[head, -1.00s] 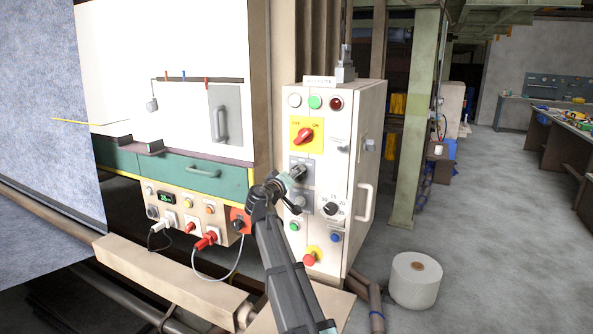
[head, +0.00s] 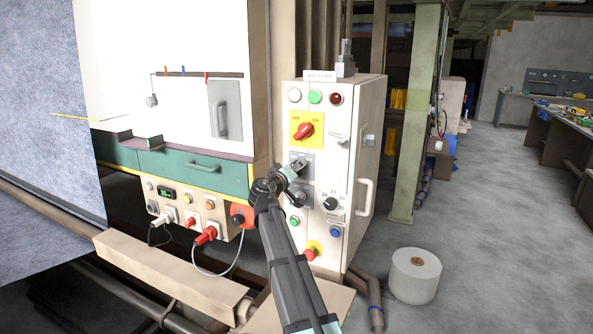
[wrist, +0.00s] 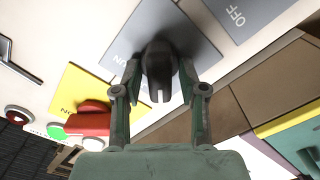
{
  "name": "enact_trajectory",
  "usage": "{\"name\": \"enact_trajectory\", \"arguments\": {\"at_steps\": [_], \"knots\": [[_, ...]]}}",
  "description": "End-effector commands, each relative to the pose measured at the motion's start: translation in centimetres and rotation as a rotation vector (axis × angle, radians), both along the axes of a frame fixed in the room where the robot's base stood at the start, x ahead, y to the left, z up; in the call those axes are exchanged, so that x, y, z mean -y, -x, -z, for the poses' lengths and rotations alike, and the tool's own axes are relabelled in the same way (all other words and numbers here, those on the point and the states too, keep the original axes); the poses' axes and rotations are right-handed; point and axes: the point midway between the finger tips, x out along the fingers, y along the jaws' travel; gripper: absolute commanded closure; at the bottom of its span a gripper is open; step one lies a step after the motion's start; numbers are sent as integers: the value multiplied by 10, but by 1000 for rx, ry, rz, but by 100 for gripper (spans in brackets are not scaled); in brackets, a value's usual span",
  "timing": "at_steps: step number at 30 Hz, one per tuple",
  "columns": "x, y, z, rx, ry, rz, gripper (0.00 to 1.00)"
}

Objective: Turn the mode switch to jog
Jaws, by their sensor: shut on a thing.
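A black knob (wrist: 160,68) with a pale pointer mark sits on a grey switch plate (wrist: 190,30) in the wrist view. My gripper (wrist: 160,92) has one finger on each side of the knob and is shut on it. The pointer mark faces the gripper's palm. Small lettering on the plate is too partial to read, so I cannot tell the modes. In the head view my gripper (head: 292,172) is at the upper grey plate (head: 308,160) on the cream cabinet (head: 362,150), and it partly hides the knob.
A yellow plate with a red rotary switch (head: 304,131) is above. Another grey plate (wrist: 245,12), marked OFF, is close by. A black dial (head: 330,203) and red emergency button (head: 310,254) are lower. A cabinet handle (head: 365,197) juts out at right. A white roll (head: 415,280) stands on the floor.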

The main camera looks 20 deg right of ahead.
Motion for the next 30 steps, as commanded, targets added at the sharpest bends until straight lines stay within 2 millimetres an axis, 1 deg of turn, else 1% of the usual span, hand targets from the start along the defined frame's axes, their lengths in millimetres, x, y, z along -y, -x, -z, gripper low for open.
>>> {"name": "enact_trajectory", "arguments": {"at_steps": [5, 14, 30], "knots": [[0, -1, 5, 45, -34, -1, 93], [1, -1, 8, 184, -146, 0, 93], [2, 1, 4, 477, -386, 0, 93]]}}
